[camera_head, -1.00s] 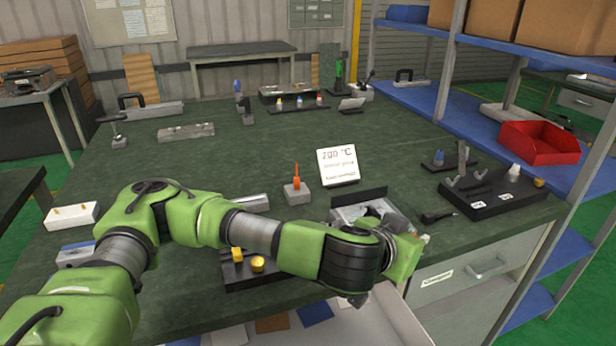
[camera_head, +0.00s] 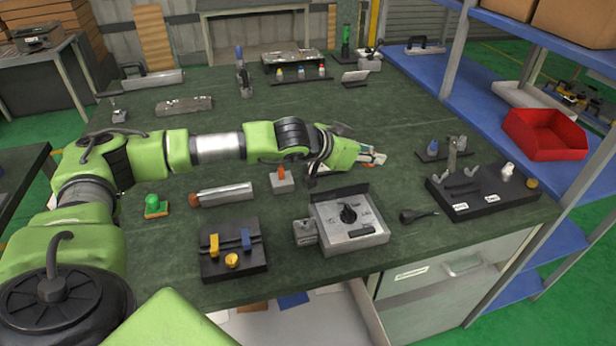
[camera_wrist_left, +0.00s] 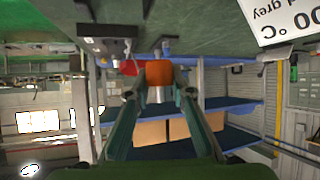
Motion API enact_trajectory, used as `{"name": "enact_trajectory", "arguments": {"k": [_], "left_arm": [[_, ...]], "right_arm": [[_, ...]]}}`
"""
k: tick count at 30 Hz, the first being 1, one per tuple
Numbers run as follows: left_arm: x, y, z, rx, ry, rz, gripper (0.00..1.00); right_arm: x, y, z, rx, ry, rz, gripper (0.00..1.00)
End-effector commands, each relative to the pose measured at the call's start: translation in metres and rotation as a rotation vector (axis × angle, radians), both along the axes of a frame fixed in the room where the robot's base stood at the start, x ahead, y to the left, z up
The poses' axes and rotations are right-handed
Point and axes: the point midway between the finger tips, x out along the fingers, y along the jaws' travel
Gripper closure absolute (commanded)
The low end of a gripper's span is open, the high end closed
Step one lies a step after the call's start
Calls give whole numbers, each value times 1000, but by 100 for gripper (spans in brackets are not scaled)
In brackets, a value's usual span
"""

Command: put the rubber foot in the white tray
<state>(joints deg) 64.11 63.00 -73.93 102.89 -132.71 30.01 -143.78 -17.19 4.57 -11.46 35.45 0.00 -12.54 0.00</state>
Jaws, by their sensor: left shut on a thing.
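My left gripper (camera_head: 374,157) is above the dark green bench, beyond the grey control box, with its arm reaching across from the left. It is shut on a small orange piece, which shows between the fingers in the left wrist view (camera_wrist_left: 160,73) with a grey metallic end below it. I cannot tell whether this piece is the rubber foot. I cannot make out a white tray on the bench now; my arm covers part of the left side. My right gripper is not in view.
The grey box with a black knob (camera_head: 347,217) stands at the front. A black holder (camera_head: 233,262) is left of it, and a black stand (camera_head: 490,196) is on the right. A red bin (camera_head: 545,135) sits on the blue shelf. The bench middle toward the back is clear.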

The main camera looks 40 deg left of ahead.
Motion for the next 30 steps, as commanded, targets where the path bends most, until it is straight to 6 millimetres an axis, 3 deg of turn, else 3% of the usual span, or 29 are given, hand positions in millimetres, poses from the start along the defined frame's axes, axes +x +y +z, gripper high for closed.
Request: {"name": "enact_trajectory", "arguments": {"k": [10,15,26,30], "left_arm": [[-24,82,-31,6,5,7,100],[-32,105,-67,4,5,3,100],[-39,128,-99,4,4,2,100],[-39,126,-119,1,6,1,100]], "right_arm": [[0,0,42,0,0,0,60],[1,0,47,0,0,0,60],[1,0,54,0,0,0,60],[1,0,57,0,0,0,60]]}}
